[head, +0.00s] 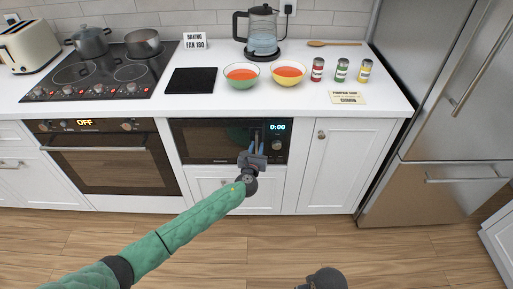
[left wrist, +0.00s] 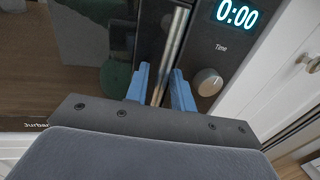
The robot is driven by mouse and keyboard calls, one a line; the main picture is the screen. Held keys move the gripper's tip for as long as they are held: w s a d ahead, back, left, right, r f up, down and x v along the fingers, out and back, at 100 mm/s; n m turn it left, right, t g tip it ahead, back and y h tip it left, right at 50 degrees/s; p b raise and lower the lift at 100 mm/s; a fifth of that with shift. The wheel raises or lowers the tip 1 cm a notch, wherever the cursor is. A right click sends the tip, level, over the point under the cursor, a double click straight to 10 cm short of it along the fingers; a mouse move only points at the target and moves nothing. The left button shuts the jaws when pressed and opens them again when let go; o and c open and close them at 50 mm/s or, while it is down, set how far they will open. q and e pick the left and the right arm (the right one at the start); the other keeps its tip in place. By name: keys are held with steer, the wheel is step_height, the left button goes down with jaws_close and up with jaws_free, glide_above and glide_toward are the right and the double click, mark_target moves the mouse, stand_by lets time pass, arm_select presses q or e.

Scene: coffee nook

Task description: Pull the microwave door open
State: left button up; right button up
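The black built-in microwave (head: 205,150) sits under the counter, its door shut and its display reading 0:00. Its upright metal handle bar (left wrist: 172,50) runs between the door and the control panel (left wrist: 222,58). My left gripper (head: 256,143) is in front of the handle. In the left wrist view, the blue fingers of my left gripper (left wrist: 162,85) stand on either side of the bar, with small gaps showing, so it looks open around the handle. The fingers hide part of the bar in the head view. My right gripper's fingers are not visible.
An oven (head: 110,163) is left of the microwave and a white cabinet (head: 333,170) is right of it. A white drawer (head: 210,183) lies below. Bowls of orange soup (head: 241,72) and a kettle (head: 262,35) stand on the counter above. The wooden floor in front is clear.

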arm_select(q)
jaws_close()
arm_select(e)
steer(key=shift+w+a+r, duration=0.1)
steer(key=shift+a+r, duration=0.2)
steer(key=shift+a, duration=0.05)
arm_select(q)
steer(key=shift+s, duration=0.15)
